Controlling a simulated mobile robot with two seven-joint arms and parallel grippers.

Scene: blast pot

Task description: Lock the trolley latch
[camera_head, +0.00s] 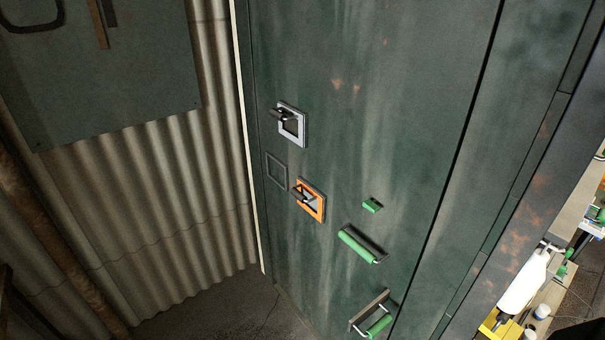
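A tall dark green metal panel (370,110) fills the middle of the head view. On it is a silver square-framed latch (300,126) with a dark lever across its upper left. Below and to the right is an orange square-framed latch (318,205) with a grey metal lever lying across it. An empty dark square outline (277,171) lies to its left. I cannot tell which of these fittings is the trolley latch, nor whether either latch is locked. Neither of my grippers is in view.
Corrugated wall (170,200) stands at left. At lower right are a white bottle (524,282) and a yellow item (500,325).

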